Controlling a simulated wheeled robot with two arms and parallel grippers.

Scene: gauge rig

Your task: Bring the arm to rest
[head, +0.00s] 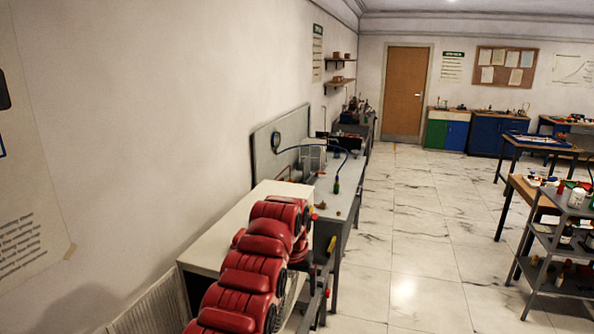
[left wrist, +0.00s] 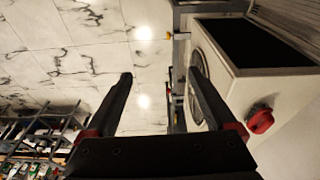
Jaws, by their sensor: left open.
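My left arm (head: 258,265), with red padded covers, rises from the bottom of the head view and bends over in front of a white-topped bench (head: 225,230). Its gripper is mostly hidden behind the arm there. In the left wrist view my left gripper (left wrist: 160,74) shows two dark fingers spread apart, with nothing between them but the tiled floor beyond. A white housing (left wrist: 255,85) with a red knob (left wrist: 262,121) is close to the right of the fingers; I cannot tell whether they touch. My right gripper is out of view.
A grey workbench (head: 342,185) with a blue hose (head: 325,147) runs along the left wall. A loaded grey shelf cart (head: 545,255) stands at the right. The marble-tiled floor (head: 420,240) between them is clear up to the brown door (head: 405,90).

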